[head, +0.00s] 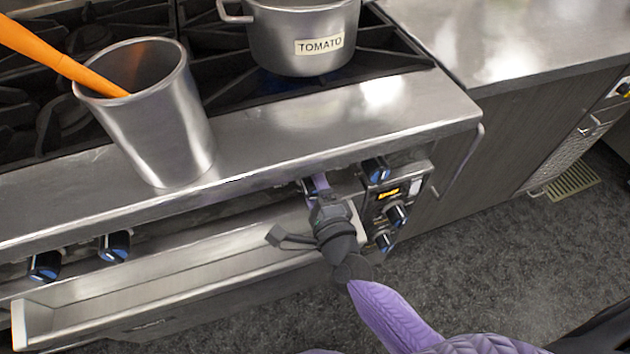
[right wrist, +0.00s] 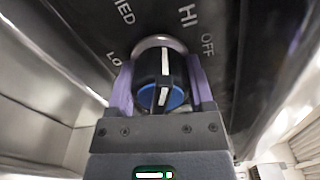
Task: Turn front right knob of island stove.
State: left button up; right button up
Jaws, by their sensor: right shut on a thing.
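The island stove (head: 290,135) has a steel front with a row of black and blue knobs below its edge. My right gripper (head: 316,186) reaches up to a knob under the edge, left of the control panel. In the right wrist view this knob (right wrist: 152,92) is black with a blue face and a white pointer line. The purple fingers of my right gripper (right wrist: 160,90) are shut on both its sides. Marks HI, OFF, LO and a partly cut-off word ring it. The pointer line is close to upright in that view. My left gripper is out of view.
A steel container (head: 155,120) with an orange handle stands on the stove's front ledge. A pot labelled TOMATO (head: 300,40) sits on the grates. The control panel (head: 388,200) with more knobs is just right of my gripper. A long tray (head: 170,285) juts out below.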

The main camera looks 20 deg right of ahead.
jog(key=n+p, duration=0.1)
jog(key=n, duration=0.2)
jog(key=shift+n, duration=0.4)
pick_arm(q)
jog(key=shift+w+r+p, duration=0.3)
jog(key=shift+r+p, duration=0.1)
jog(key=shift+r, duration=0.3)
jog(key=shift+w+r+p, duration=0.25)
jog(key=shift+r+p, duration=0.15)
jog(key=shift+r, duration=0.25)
pick_arm(e)
jog(key=shift+f+n, duration=0.1)
jog(key=shift+n, duration=1.7)
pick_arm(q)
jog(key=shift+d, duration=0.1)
pick_arm(e)
jog(key=o, duration=1.3)
jog(key=shift+c, duration=0.2)
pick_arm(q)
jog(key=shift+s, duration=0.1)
